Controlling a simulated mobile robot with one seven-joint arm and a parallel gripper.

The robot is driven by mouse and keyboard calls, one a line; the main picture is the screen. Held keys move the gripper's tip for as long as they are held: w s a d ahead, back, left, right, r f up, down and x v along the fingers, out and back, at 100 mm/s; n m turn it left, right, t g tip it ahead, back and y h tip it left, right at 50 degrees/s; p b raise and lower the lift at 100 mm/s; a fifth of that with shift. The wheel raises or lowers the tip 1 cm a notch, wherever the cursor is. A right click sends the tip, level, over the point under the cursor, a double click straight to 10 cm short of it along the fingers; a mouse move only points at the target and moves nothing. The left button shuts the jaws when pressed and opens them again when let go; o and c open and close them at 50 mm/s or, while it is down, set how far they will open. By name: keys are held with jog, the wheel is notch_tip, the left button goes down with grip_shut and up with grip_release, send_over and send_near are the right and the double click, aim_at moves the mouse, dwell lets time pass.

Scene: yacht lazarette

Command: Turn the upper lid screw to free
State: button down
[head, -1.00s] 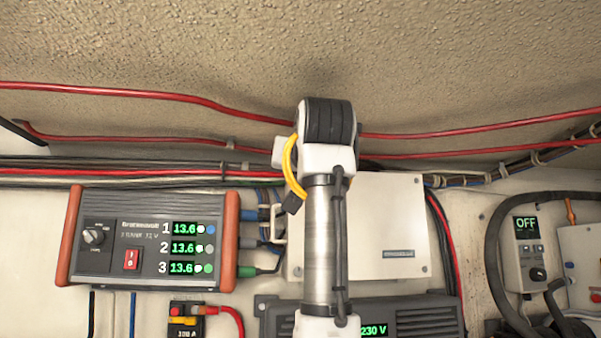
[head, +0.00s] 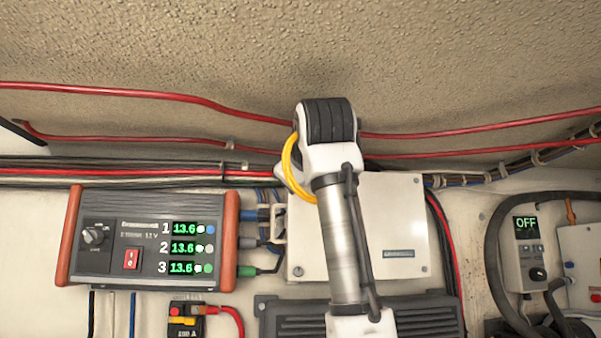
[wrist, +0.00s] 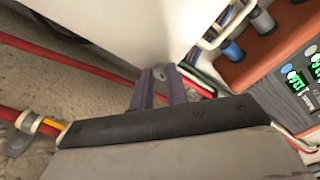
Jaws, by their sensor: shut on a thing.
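The white lid box (head: 395,225) is on the wall in the middle of the head view, partly behind my arm. A lower-left screw (head: 297,270) shows on its lid; the upper-left corner is hidden by my arm. In the wrist view the lid (wrist: 120,25) fills the top. My gripper (wrist: 160,77) is at the lid's edge there, its two fingers close together on a small grey screw head (wrist: 158,73). The screw's slot and how far it stands out are too small to tell. My gripper is hidden in the head view.
A three-channel charger (head: 150,237) with lit displays is left of the box, its cables plugged in between. Red cables (head: 460,132) run above along the ceiling. A grey ribbed unit (head: 420,318) sits below, and a panel reading OFF (head: 527,240) at right.

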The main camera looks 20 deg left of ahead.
jog(key=n, duration=0.5)
jog(key=shift+n, duration=0.4)
dwell(0.3)
jog(key=c, duration=1.4)
grip_release()
jog(key=shift+o, duration=0.2)
jog(key=b+v, duration=0.2)
jog(key=v, duration=1.2)
